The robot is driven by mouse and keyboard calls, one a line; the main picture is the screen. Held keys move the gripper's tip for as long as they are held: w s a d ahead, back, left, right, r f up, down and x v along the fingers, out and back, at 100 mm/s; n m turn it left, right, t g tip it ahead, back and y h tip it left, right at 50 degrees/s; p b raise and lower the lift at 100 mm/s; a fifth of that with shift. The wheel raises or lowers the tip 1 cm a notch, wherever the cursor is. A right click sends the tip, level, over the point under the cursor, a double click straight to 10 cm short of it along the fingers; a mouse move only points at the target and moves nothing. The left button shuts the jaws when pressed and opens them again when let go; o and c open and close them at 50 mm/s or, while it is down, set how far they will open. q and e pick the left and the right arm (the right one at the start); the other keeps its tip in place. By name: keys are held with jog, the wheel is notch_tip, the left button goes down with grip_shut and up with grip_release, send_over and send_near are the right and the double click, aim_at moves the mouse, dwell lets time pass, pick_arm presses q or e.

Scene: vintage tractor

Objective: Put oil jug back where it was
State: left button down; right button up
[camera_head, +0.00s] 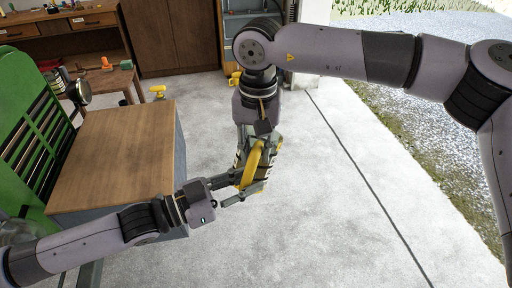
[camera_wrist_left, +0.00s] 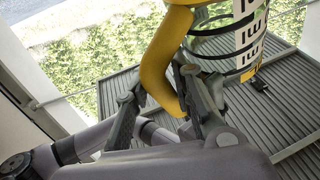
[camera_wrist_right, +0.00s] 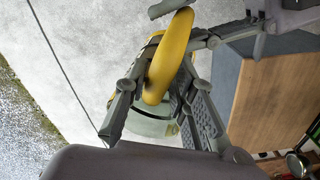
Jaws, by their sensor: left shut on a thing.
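The oil jug has a yellow handle (camera_head: 250,168) and a banded body that is partly hidden behind the arms in the head view. My left gripper (camera_head: 228,190) reaches in from the left and is shut on the yellow handle, holding the jug above the floor. In the left wrist view the handle (camera_wrist_left: 165,62) passes between its fingers, with the white-labelled body (camera_wrist_left: 248,40) beside it. My right gripper (camera_wrist_right: 160,85) comes down from above, its fingers on either side of the handle (camera_wrist_right: 170,55). I cannot tell whether they press on it.
A wooden-topped cabinet (camera_head: 115,155) stands left of the jug, beside a green slatted panel (camera_head: 30,140). A small table (camera_head: 105,80) and workbench (camera_head: 60,35) are behind. Concrete floor (camera_head: 310,220) is clear to the right, with gravel beyond.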

pick_arm(q)
jog(key=shift+r, duration=0.1)
pick_arm(e)
grip_shut()
pick_arm(q)
jog(key=c, duration=1.7)
grip_release()
pick_arm(e)
jog(key=shift+a, duration=0.1)
pick_arm(q)
jog(key=o, duration=0.4)
